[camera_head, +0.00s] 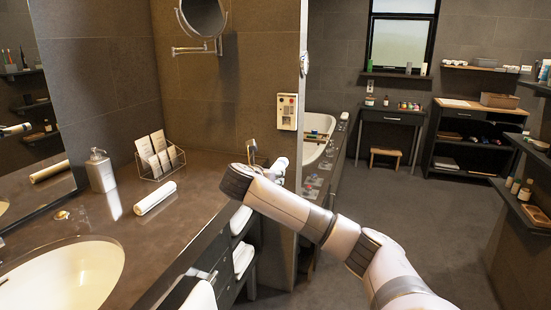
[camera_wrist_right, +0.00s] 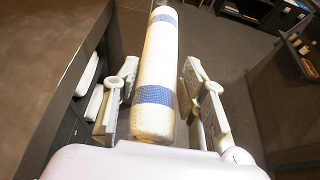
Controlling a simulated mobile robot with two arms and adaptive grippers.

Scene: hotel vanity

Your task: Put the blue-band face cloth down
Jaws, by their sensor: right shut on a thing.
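The blue-band face cloth (camera_wrist_right: 156,65) is a white roll with two blue bands. In the wrist view it lies lengthwise between the fingers of my right gripper (camera_wrist_right: 160,80), which is shut on it. In the head view my right gripper (camera_head: 257,162) is at the right end of the vanity counter (camera_head: 205,180), near its edge. My wrist mostly hides the gripper there, and I cannot make out the cloth. The wrist view shows dark floor beyond the cloth, with the counter edge at left. My left gripper is not in view.
A plain white roll (camera_head: 155,198) lies on the counter. White towels (camera_head: 241,220) sit on shelves below. The counter between roll and gripper is clear.

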